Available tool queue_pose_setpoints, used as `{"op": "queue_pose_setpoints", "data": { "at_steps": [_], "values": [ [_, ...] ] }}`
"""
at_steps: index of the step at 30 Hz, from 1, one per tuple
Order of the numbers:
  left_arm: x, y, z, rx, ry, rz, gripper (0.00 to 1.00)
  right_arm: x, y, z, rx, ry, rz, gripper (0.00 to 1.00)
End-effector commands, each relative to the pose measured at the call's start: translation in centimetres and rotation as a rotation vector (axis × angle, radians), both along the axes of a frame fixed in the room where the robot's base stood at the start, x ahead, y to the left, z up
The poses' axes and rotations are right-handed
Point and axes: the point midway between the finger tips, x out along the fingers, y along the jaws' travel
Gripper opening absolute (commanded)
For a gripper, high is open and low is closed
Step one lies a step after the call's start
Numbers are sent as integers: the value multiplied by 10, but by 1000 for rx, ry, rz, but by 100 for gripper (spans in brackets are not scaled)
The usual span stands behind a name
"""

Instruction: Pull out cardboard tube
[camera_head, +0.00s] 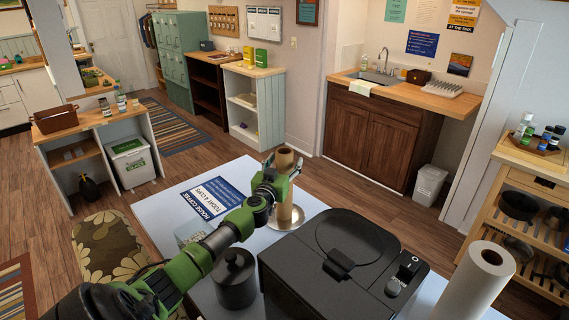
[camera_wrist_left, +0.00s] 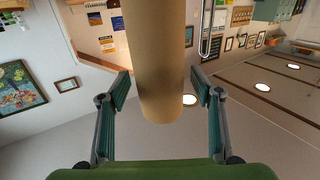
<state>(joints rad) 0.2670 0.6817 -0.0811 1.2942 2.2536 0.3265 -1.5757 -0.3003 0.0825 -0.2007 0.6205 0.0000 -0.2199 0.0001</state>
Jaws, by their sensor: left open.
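The brown cardboard tube (camera_head: 285,196) stands upright on a round metal base (camera_head: 277,222) on the white table. In the left wrist view the tube (camera_wrist_left: 156,50) comes down from the top, between the fingers. My left gripper (camera_head: 283,167) is open around the upper part of the tube, one finger on each side. In the left wrist view gaps show between the tube and both fingertips (camera_wrist_left: 160,82). The tube's lower part is partly hidden by the gripper in the head view. My right gripper is not in view.
A black coffee machine (camera_head: 325,260) stands right in front of the tube, with a dark lidded canister (camera_head: 236,280) to its left. A white paper roll (camera_head: 478,285) stands at the right. A blue-and-white sign (camera_head: 212,198) lies left of the gripper.

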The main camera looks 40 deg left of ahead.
Motion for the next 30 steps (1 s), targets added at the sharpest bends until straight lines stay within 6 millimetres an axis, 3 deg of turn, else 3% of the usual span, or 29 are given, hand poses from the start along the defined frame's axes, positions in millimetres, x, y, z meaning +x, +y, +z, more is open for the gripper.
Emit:
{"op": "queue_pose_setpoints", "data": {
  "at_steps": [9, 14, 16, 17, 20, 21, 22, 23, 25, 30],
  "values": [
    [1, 0, 0, 0, 0, -1, 56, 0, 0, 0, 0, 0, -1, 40],
    [1, 1, 0, 0, 0, 0, 17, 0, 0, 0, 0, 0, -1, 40],
    [1, 1, 0, 0, 0, 0, 17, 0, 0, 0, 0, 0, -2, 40],
    [1, 1, 0, 0, 0, 0, 30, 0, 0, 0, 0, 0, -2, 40],
    [1, 1, 0, 0, 0, 0, 4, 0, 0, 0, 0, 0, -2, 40],
    [1, 1, 0, 0, 0, 0, 0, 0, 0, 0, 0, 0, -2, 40],
    [1, 1, 0, 0, 0, 0, 0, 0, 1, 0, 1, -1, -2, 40],
    [1, 1, 0, 0, 0, 0, 40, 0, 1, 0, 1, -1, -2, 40],
    [1, 1, 0, 1, 0, 0, 57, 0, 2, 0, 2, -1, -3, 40],
    [1, 1, 0, 0, 0, 0, 57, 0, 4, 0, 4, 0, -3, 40]
  ]
}}
